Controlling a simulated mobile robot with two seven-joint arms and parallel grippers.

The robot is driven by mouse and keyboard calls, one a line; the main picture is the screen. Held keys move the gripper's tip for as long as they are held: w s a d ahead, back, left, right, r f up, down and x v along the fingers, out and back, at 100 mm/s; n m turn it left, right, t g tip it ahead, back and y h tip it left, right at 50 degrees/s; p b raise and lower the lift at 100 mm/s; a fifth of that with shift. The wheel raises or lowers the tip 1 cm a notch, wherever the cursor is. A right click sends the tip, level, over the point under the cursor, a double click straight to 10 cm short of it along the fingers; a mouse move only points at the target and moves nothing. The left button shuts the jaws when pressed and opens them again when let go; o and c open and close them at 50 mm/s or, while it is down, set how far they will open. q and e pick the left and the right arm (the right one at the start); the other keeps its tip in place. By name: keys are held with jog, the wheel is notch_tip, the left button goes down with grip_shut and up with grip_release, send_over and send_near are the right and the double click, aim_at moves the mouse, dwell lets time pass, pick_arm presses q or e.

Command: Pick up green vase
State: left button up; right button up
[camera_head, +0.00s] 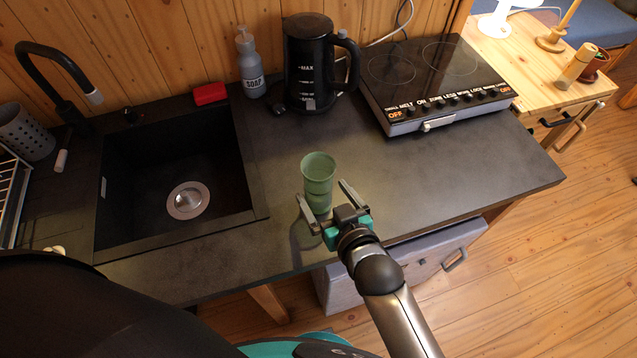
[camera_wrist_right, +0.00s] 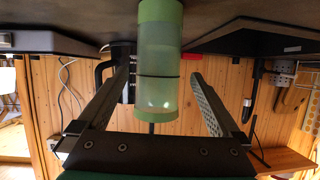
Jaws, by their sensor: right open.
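The green vase (camera_head: 318,172) stands upright on the dark countertop near its front edge, with a wide open rim at the top. My right gripper (camera_head: 327,205) is open, with one finger on each side of the vase's lower part. In the right wrist view, the vase (camera_wrist_right: 160,62) appears upside down between the two open fingers (camera_wrist_right: 152,100). A gap shows on both sides, so the fingers are apart from it there. My left gripper is not in view.
A black sink (camera_head: 180,240) is at left. A soap bottle (camera_head: 249,65), a red sponge (camera_head: 209,94) and a black kettle (camera_head: 308,65) stand behind the vase. A hob (camera_head: 425,75) is at back right. The counter right of the vase is clear.

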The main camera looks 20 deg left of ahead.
jog(key=shift+x, duration=2.25)
jog(key=shift+w+r, duration=0.1)
jog(key=shift+d, duration=0.1)
jog(key=c, duration=1.5)
